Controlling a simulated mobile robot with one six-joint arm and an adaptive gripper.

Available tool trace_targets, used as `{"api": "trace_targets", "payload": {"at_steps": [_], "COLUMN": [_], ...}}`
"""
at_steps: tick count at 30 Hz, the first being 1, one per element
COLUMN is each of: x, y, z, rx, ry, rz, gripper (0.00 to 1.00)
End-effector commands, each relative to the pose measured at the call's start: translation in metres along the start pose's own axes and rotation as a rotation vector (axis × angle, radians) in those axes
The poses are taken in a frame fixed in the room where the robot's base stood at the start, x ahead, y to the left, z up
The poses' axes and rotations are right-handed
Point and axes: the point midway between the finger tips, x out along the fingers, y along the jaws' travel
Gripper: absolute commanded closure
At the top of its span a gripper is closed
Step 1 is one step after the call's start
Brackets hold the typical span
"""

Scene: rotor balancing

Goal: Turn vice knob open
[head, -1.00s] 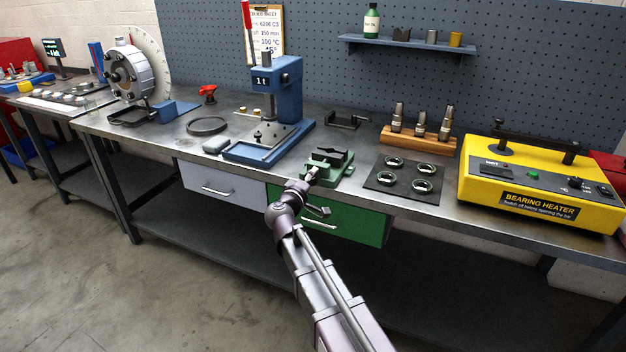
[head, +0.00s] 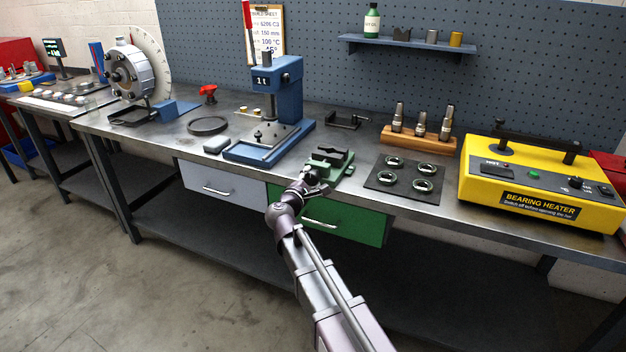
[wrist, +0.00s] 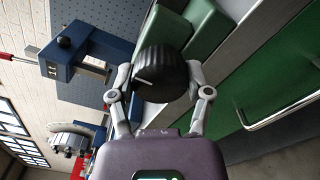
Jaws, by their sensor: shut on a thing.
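The green vice (head: 328,165) sits at the front edge of the bench, with dark jaws on top. Its knob is hidden by my gripper in the head view. In the wrist view the black ribbed knob (wrist: 161,76) with a pale mark line sits between my fingers, in front of the green vice body (wrist: 200,35). My gripper (head: 312,182) is at the vice's front end. It also shows in the wrist view (wrist: 160,88), its two fingers shut on either side of the knob.
A blue press (head: 272,115) stands left of the vice. A dark mat (head: 405,180) with several bearing rings lies to the right, beside the yellow bearing heater (head: 540,185). A green drawer (head: 345,218) with a handle is below the bench edge.

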Motion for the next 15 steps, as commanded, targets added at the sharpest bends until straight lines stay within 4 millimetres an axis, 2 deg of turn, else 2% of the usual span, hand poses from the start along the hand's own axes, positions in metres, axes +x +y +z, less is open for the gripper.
{"api": "trace_targets", "payload": {"at_steps": [15], "x": [-0.0022], "y": [-0.0032], "z": [0.0018], "rx": [-0.080], "ry": [-0.001], "rz": [-0.006], "gripper": [0.83]}}
